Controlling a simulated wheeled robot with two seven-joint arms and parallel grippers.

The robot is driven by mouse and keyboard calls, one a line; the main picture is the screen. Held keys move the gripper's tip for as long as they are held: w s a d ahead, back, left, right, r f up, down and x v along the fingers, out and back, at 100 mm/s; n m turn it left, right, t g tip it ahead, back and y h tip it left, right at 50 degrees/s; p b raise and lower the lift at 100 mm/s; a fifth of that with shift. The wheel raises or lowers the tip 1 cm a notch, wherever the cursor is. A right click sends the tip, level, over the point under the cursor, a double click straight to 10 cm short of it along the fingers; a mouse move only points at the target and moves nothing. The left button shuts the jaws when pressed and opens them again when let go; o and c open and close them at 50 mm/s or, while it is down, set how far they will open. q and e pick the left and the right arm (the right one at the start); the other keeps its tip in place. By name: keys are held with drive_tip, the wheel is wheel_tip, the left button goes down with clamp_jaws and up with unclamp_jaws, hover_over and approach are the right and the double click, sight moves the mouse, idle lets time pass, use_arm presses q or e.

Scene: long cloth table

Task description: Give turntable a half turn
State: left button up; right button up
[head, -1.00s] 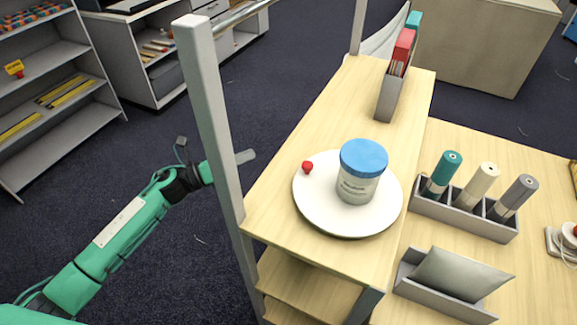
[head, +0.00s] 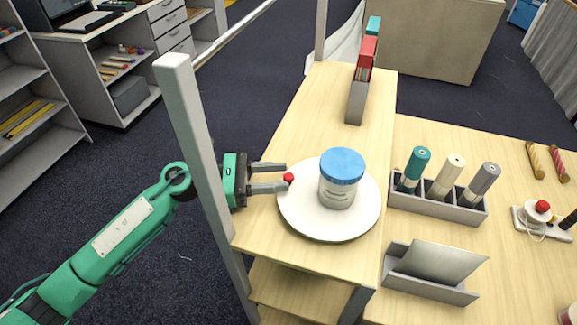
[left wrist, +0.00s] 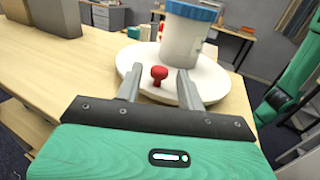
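The turntable (head: 300,222) is a round white disc on the wooden shelf top. A white jar with a blue lid (head: 341,180) stands upright on it, near its middle. A small red knob (head: 289,178) stands at the disc's left rim. My left gripper (head: 285,178) reaches in from the left, with its fingertips at the knob. In the left wrist view the red knob (left wrist: 158,76) shows between the two parted fingers, with gaps on both sides. The turntable (left wrist: 216,82) and the jar (left wrist: 183,38) are behind it. My right gripper is not in view.
A grey post (head: 196,140) rises at the shelf's left corner, just beside my left arm. A grey holder with several rolls (head: 440,203) and a grey tray with a light panel (head: 432,268) stand to the right. A file holder (head: 358,92) stands at the back.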

sight(289, 175)
use_arm(q)
drive_tip(key=shift+w+d+r+p, duration=0.15)
drive_tip(key=shift+d+p, duration=0.2)
drive_tip(key=shift+d, duration=1.25)
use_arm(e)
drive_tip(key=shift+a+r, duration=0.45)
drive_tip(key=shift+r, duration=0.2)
